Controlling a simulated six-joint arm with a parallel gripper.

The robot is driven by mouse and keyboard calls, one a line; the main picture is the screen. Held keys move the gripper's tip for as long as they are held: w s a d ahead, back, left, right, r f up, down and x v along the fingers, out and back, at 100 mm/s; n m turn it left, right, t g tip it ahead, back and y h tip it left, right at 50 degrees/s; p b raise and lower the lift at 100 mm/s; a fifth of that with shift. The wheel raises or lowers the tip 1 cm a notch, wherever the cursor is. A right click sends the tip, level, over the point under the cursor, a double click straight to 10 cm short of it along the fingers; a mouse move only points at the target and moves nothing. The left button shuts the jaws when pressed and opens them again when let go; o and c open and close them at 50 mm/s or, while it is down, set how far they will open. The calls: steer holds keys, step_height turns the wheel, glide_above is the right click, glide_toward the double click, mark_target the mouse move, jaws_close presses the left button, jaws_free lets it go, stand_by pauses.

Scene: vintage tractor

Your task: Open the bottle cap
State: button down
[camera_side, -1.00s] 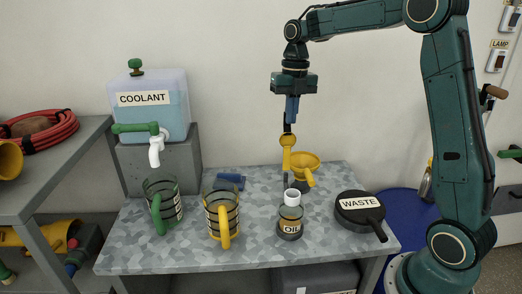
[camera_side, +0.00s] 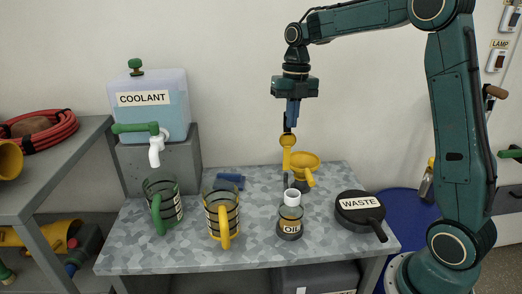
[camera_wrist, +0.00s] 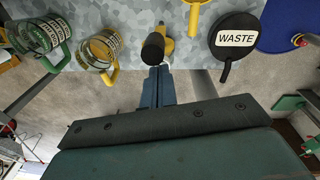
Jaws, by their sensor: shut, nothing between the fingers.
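A dark jar or bottle marked OIL (camera_side: 290,229) stands near the front right of the bench. A white cap-like piece (camera_side: 292,197) shows at its top; I cannot tell whether it sits on the bottle or just behind it. My gripper (camera_side: 287,127) points down above and behind it, shut and empty. A yellow rounded piece (camera_side: 287,141) shows just below the fingertips in the side view; I cannot tell whether they touch. In the wrist view my gripper (camera_wrist: 153,48) hides the area under it, with some yellow (camera_wrist: 168,46) showing beside it.
A yellow funnel (camera_side: 305,161) stands just right of my gripper. A black WASTE pan (camera_side: 355,212) is at the right. A yellow-handled mug (camera_side: 222,218) and a green-handled mug (camera_side: 160,207) stand left. A blue piece (camera_side: 230,181) lies behind. A COOLANT tank (camera_side: 160,112) is at the left.

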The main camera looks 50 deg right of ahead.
steer(key=shift+w+d+r, duration=0.3)
steer(key=shift+w+d, duration=0.15)
steer(key=shift+d, duration=0.05)
steer(key=s+a+f+t+h, duration=0.3)
steer(key=s+a+t+h, duration=0.25)
steer(key=s+a, duration=0.3)
steer(key=d+v, duration=0.1)
steer(key=v, duration=0.9)
steer(key=s+f+m+y, duration=0.1)
steer(key=s+m, duration=0.3)
steer(key=m, duration=0.5)
steer(key=s+f+m+y, duration=0.1)
steer(key=s+m, duration=0.3)
steer(key=m, duration=0.6)
steer(key=s+a+f+m+y, duration=0.1)
steer(key=s+m, duration=0.3)
steer(key=m, duration=0.6)
steer(key=shift+s+f+y, duration=0.15)
steer(key=shift+s+y, duration=0.15)
steer(key=shift+y, duration=0.45)
stand_by(1.4)
